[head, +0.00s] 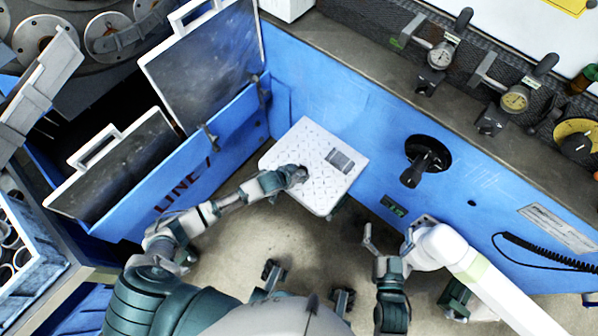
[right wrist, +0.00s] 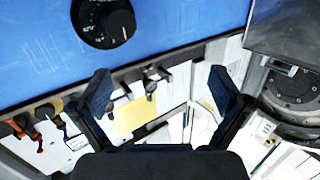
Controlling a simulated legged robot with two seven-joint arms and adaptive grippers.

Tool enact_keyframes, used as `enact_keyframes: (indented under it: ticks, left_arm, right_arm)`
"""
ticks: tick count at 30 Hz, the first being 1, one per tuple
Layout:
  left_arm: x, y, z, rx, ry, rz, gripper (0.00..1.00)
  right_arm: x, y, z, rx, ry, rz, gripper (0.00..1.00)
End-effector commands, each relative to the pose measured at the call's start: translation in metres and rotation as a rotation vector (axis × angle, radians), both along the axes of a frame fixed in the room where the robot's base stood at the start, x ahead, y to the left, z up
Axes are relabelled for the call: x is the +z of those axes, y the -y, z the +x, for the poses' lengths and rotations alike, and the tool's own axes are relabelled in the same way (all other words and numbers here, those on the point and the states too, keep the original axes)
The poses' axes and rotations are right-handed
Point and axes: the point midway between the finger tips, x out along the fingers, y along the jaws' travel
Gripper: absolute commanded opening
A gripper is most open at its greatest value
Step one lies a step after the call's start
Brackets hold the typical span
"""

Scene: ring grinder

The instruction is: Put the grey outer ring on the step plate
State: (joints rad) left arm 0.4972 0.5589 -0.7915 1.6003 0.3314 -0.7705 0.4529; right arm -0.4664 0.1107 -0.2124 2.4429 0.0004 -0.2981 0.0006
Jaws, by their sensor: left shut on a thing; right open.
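The step plate (head: 322,190) is a pale square with a raised tread pattern, at the middle of the head view in front of the blue machine. My left gripper (head: 298,175) is over its left part, low against or just above the surface. It is shut on a dark grey thing that seems to be the grey outer ring, mostly hidden by the fingers. I cannot tell whether the ring touches the plate. My right gripper (head: 387,243) is open and empty, right of and nearer than the plate; its spread fingers show in the right wrist view (right wrist: 160,88).
The blue machine front (head: 460,190) has a black knob (head: 418,170) right of the plate. Dial gauges (head: 440,55) stand on the ledge above. Open hatch lids (head: 205,65) are at the upper left. A tray of rings (head: 15,245) is at the far left.

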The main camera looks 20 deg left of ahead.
Motion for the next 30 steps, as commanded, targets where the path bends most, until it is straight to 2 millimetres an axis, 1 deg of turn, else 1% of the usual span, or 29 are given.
enact_keyframes:
  ticks: [2, 3, 5, 6, 14, 17, 20, 23, 26, 30]
  left_arm:
    - [0.000, 0.001, 0.000, -0.001, 0.001, -0.001, 0.02]
    - [-0.001, 0.001, 0.000, 0.000, 0.000, 0.000, 0.58]
    - [-0.001, 0.001, 0.000, -0.001, 0.000, -0.001, 0.73]
    - [-0.001, 0.001, 0.000, -0.001, 0.001, -0.001, 0.78]
    - [-0.001, 0.000, 0.000, -0.001, 0.001, -0.001, 0.78]
    - [0.002, -0.001, -0.001, -0.001, 0.001, -0.001, 0.78]
    - [0.009, -0.003, -0.005, -0.001, 0.003, 0.000, 0.78]
    - [0.021, -0.006, -0.014, -0.001, 0.003, 0.000, 0.78]
    - [0.037, -0.010, -0.024, -0.001, 0.006, 0.001, 0.78]
    - [0.057, -0.017, -0.041, -0.001, 0.004, 0.000, 0.78]
  right_arm:
    - [0.000, 0.001, 0.000, 0.000, 0.001, 0.000, 1.00]
    - [0.000, 0.001, 0.000, 0.000, 0.002, 0.000, 1.00]
    - [-0.001, 0.000, 0.001, 0.000, 0.000, -0.002, 1.00]
    - [-0.001, 0.000, 0.002, 0.000, 0.000, -0.001, 1.00]
    - [-0.001, 0.000, 0.002, 0.000, 0.000, -0.001, 1.00]
    - [0.001, 0.000, 0.002, 0.000, -0.002, -0.001, 1.00]
    - [-0.009, 0.002, -0.003, -0.002, -0.068, -0.022, 1.00]
    - [-0.020, 0.006, -0.009, -0.004, -0.163, -0.049, 1.00]
    - [-0.036, 0.012, -0.019, -0.008, -0.288, -0.084, 1.00]
    - [-0.059, 0.021, -0.040, -0.013, -0.476, -0.134, 1.00]
